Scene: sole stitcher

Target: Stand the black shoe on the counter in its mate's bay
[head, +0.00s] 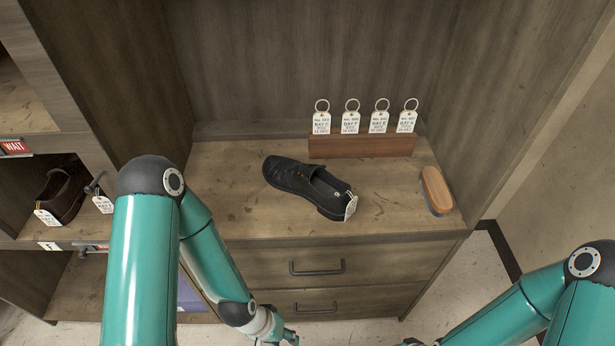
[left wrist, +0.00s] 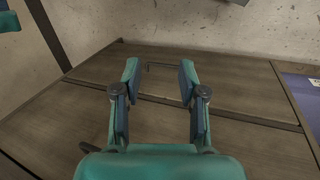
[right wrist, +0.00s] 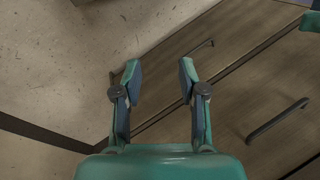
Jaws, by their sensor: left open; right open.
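The black shoe (head: 308,187) stands on the counter (head: 240,209), toe to the upper left, with a white tag (head: 351,207) at its heel. A dark brown shoe (head: 66,191) with a white tag sits in a bay of the shelving at the left. My left gripper (head: 283,338) is low in front of the drawers, apart from the shoe. In the left wrist view it is open and empty (left wrist: 160,80). My right gripper (right wrist: 160,75) is open and empty in the right wrist view, near the drawer fronts. In the head view it is mostly cut off at the bottom edge.
A wooden block (head: 362,146) with several ringed tags stands at the counter's back. A wooden brush (head: 436,190) lies at the right end. Drawers with dark handles (head: 317,268) are below. A red WAIT sign (head: 15,147) marks the left shelving. The counter left of the shoe is clear.

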